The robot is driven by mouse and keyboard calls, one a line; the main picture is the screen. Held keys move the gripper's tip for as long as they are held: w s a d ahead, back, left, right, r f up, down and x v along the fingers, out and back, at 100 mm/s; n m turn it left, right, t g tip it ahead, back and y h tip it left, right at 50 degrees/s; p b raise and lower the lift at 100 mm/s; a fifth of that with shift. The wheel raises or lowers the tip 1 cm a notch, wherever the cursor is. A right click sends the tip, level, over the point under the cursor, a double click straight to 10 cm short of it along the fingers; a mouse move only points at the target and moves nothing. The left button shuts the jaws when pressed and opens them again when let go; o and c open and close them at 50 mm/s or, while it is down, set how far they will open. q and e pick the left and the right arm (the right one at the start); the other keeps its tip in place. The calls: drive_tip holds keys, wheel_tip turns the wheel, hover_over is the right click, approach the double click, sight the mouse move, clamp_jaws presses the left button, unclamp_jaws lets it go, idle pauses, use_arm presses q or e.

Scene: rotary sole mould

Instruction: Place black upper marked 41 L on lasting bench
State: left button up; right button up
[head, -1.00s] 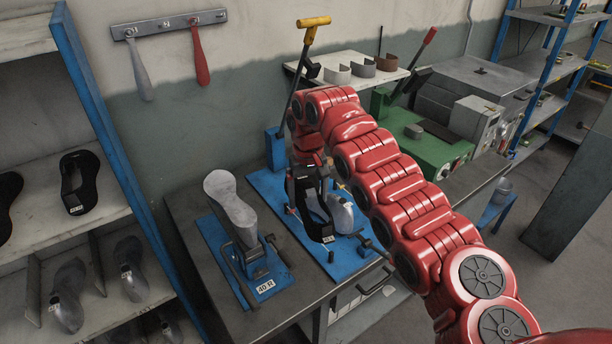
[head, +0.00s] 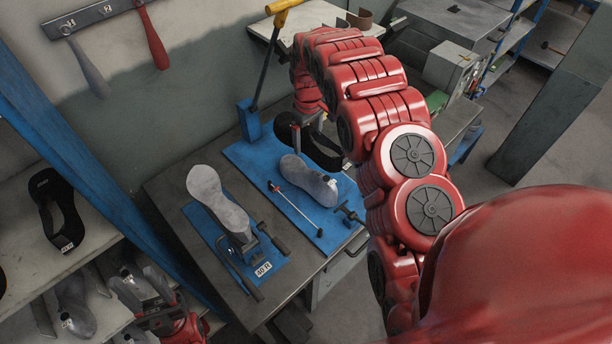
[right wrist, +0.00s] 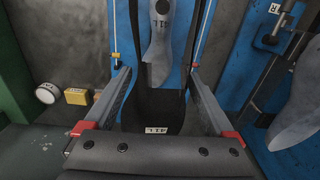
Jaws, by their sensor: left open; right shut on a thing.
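The black upper (head: 322,157) is held by my right gripper (head: 303,124) over the far right part of the bench's blue board. In the right wrist view the upper (right wrist: 150,108) lies between my right gripper's two fingers (right wrist: 162,103), and its tag reads 41 L. A grey last (head: 305,178) is beside the upper in the head view; in the right wrist view this last (right wrist: 158,62) carries a 41 L label. The lasting bench (head: 165,187) has a dark top. My left gripper (head: 150,300) is open at the lower left, by the shelf.
A grey last (head: 216,200) stands on a blue plate labelled 40 R. A red-tipped rod (head: 295,207) and clamp (head: 347,211) lie nearby. A blue post (head: 248,118) with a yellow handle rises behind. Another black upper (head: 52,208) lies on the left shelf.

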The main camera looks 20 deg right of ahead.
sight(308, 170)
wheel_tip(308, 170, down, 14)
drive_tip(key=b, duration=0.3)
drive_tip(key=shift+r, duration=0.1)
wheel_tip(308, 170, down, 4)
drive_tip(key=b, duration=0.2)
drive_tip(key=shift+s+b, duration=0.1)
drive_tip(key=shift+b, duration=0.3)
drive_tip(key=shift+s, duration=0.15)
drive_tip(key=c, duration=0.3)
drive_tip(key=shift+s+a+r, duration=0.1)
drive_tip(key=shift+r, duration=0.1)
drive_tip(key=shift+c, duration=0.2)
drive_tip(key=o, duration=1.5)
drive_tip(key=shift+c, duration=0.2)
drive_tip(key=shift+o, duration=0.6)
drive_tip(key=shift+w+f, duration=0.2)
drive_tip(key=shift+w, duration=0.1)
